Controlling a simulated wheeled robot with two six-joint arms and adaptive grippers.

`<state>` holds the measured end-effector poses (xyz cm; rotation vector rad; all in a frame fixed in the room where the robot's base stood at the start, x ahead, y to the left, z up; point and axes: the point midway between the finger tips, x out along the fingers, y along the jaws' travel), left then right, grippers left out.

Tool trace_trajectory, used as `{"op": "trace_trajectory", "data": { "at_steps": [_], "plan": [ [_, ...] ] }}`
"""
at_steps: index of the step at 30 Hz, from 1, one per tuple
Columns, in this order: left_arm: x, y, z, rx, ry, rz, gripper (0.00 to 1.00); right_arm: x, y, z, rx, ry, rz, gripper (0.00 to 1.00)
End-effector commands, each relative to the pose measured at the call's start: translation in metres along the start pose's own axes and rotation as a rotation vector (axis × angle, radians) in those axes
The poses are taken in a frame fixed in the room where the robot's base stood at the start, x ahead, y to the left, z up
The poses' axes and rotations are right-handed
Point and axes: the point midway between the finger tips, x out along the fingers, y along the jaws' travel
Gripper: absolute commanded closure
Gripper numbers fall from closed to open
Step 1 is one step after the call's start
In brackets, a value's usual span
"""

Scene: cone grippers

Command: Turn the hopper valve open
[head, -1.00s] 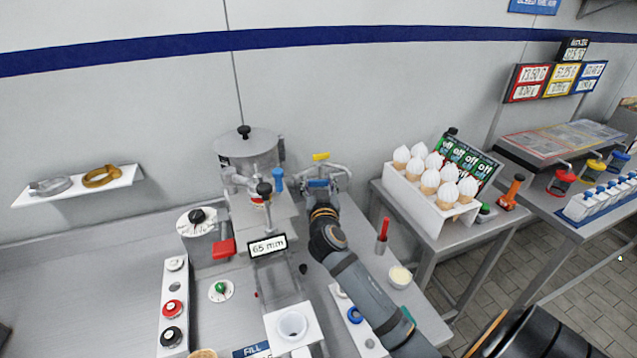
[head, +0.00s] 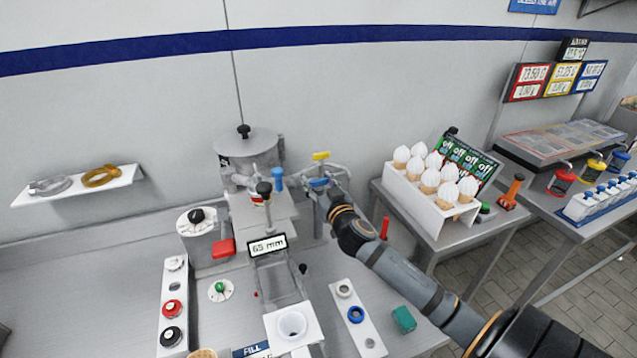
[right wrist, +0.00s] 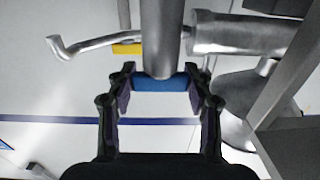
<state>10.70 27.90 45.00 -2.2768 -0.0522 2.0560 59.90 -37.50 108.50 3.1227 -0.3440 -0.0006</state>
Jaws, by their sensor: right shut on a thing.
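The hopper (head: 247,150) is a grey metal pot with a black-knobbed lid, against the wall. Pipework at its right carries a blue handle (head: 318,183) and a yellow handle (head: 321,156). My right gripper (head: 324,187) is shut on the blue handle. In the right wrist view the blue handle (right wrist: 160,84) lies across between the fingers, below a vertical metal pipe (right wrist: 161,40). The yellow handle (right wrist: 127,48) shows partly behind the pipe there. I cannot tell how far the valve is turned. My left gripper is out of view.
Another blue-topped part (head: 278,178) and a black-knobbed lever (head: 264,190) stand close left of the gripper. A "65 mm" display (head: 267,245) is in front. A cone rack (head: 432,190) stands to the right. My right forearm crosses over the bench's right side.

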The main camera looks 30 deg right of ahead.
Motion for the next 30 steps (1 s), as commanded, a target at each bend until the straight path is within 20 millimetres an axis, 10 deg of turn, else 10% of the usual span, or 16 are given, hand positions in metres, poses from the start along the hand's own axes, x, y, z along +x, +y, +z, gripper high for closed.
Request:
{"op": "trace_trajectory", "data": {
  "at_steps": [3,4,9,20,30],
  "plan": [
    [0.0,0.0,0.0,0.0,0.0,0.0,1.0,0.0,0.0,0.0,0.001,0.001,0.0,0.8],
    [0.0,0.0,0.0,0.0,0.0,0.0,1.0,0.0,0.0,0.0,0.001,0.001,0.0,0.46],
    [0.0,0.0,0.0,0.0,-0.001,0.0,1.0,0.0,0.0,0.0,0.001,0.001,0.001,0.25],
    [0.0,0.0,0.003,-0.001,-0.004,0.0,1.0,-0.004,0.001,0.001,-0.002,-0.001,0.002,0.25],
    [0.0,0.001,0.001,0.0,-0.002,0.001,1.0,-0.073,0.0,0.002,-0.016,-0.006,-0.002,0.25]
  ]
}}
